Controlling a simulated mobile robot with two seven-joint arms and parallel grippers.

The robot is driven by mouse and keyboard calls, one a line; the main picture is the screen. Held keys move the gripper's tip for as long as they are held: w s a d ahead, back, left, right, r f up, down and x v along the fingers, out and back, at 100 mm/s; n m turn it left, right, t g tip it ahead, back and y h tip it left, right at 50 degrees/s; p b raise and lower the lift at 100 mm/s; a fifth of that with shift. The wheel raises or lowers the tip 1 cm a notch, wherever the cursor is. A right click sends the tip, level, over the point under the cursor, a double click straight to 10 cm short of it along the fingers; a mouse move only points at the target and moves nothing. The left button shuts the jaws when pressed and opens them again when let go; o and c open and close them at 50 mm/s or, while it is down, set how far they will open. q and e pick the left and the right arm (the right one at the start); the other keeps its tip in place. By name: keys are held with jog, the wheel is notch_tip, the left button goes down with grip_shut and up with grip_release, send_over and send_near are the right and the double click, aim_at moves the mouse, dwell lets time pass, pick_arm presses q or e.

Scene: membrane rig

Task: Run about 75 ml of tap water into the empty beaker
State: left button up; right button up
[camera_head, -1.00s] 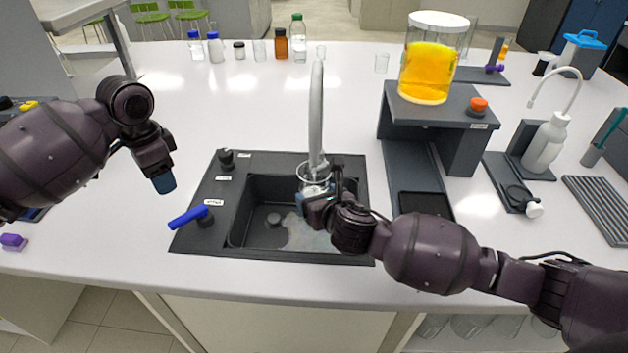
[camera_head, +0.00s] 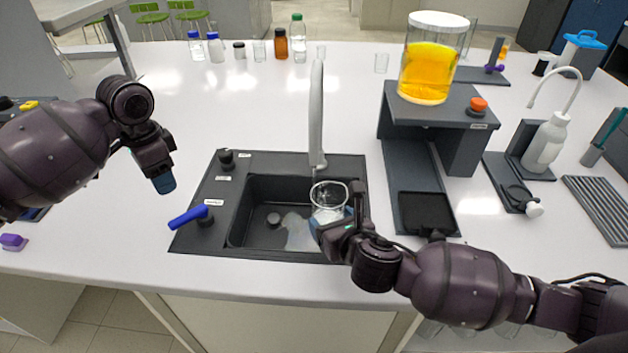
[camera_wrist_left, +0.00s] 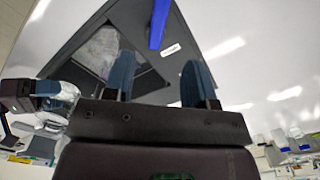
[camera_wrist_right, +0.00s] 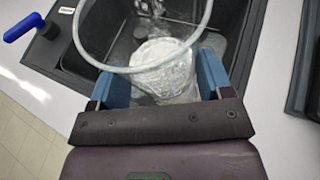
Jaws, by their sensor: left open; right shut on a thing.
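My right gripper (camera_head: 338,228) is shut on a clear glass beaker (camera_head: 328,197), held over the right part of the sink (camera_head: 262,186). In the right wrist view the beaker (camera_wrist_right: 165,62) sits between the blue fingers, with its round rim toward the camera; clear liquid seems to lie in it, amount unclear. The grey tap (camera_head: 316,120) rises behind the sink, its spout end just behind and left of the beaker. A blue lever (camera_head: 188,217) sits at the sink's left front. My left gripper (camera_head: 165,184) is open and empty, above the counter left of the sink.
A stand (camera_head: 440,112) with a jar of orange liquid (camera_head: 426,72) is right of the sink. Several bottles and small beakers line the back of the counter. A white wash bottle (camera_head: 547,143) stands at the right. The counter left of the sink is mostly clear.

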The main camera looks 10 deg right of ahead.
aim_at(189, 218)
pick_arm(q)
jog(key=shift+d, duration=0.1)
jog(key=c, duration=0.9)
jog(key=shift+w+d+r, duration=0.1)
jog(key=shift+w+r, duration=0.1)
grip_shut()
jog(key=shift+w+a+f+m+g+h, duration=0.35)
jog(key=shift+w+a+f+g+h, duration=0.3)
jog(key=shift+w+a+f+h, duration=1.1)
jog(key=shift+w+a+f+m+g+h, duration=0.35)
jog(key=shift+w+a+f+g+h, duration=0.35)
jog(key=shift+w+a+h, duration=2)
jog(key=s+d+f, duration=0.1)
jog(key=f, duration=0.1)
jog(key=s+d+f+y, duration=0.1)
jog(key=f, duration=0.2)
jog(key=s+d+f+y, duration=0.1)
jog(key=f, duration=0.1)
jog(key=shift+s+d+f, duration=0.15)
jog(key=shift+s+d, duration=0.05)
jog(key=shift+d, duration=0.1)
jog(key=shift+s+d+f, duration=0.2)
jog(key=shift+s+d, duration=0.45)
jog(key=shift+s, duration=0.35)
jog(key=shift+s+d, duration=0.4)
jog(key=shift+s, duration=0.35)
